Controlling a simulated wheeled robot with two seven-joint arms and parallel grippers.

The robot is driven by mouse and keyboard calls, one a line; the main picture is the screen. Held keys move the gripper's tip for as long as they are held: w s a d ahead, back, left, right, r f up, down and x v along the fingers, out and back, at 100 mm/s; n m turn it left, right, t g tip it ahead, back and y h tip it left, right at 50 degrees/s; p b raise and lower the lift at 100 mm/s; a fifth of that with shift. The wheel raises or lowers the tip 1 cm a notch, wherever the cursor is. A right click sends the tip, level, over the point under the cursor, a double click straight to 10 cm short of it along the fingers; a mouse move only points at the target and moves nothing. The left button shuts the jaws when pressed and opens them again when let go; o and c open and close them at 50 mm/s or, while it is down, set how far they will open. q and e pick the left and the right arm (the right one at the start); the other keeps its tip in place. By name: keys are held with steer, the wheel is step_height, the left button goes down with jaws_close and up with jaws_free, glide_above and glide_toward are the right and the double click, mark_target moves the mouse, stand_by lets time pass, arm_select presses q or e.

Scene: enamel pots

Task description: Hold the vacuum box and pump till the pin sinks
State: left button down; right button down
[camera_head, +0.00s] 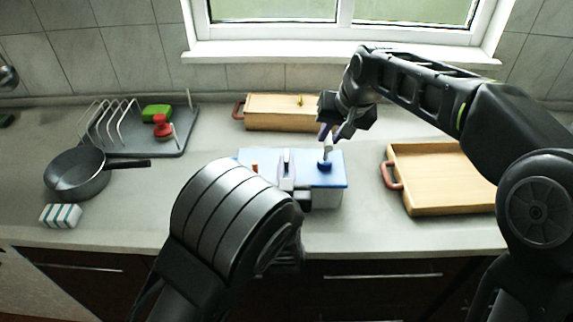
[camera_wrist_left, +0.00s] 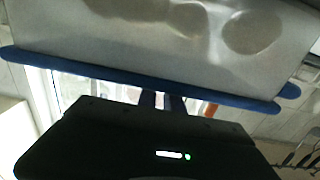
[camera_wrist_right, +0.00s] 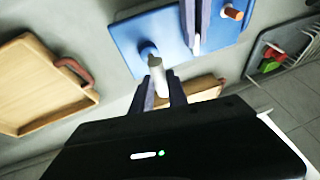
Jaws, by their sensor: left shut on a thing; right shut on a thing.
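The vacuum box (camera_head: 328,200) has pale walls and a blue lid (camera_wrist_right: 120,38) and stands on the worktop. My left gripper (camera_head: 287,162) is shut on the box at its front, with its fingers reaching over the lid; the grip itself is partly hidden. The orange-brown pin (camera_wrist_right: 232,13) stands up from the lid, left of my left gripper in the head view (camera_head: 254,168). My right gripper (camera_wrist_right: 160,88) is shut on the white pump handle (camera_wrist_right: 155,68), above a blue collar (camera_head: 325,167) at the lid's right part. Some handle shows between fingers and collar.
A wooden box (camera_head: 270,122) lies behind, and a wooden tray (camera_head: 440,200) with a red-brown handle lies to the right. A dish rack (camera_head: 175,147), a pan (camera_head: 75,182) and a striped sponge (camera_head: 60,216) are on the left. The worktop between pan and vacuum box is clear.

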steer(key=shift+f, duration=2.35)
steer(key=shift+r, duration=2.4)
glide_above(327, 169)
steer(key=shift+f, duration=2.4)
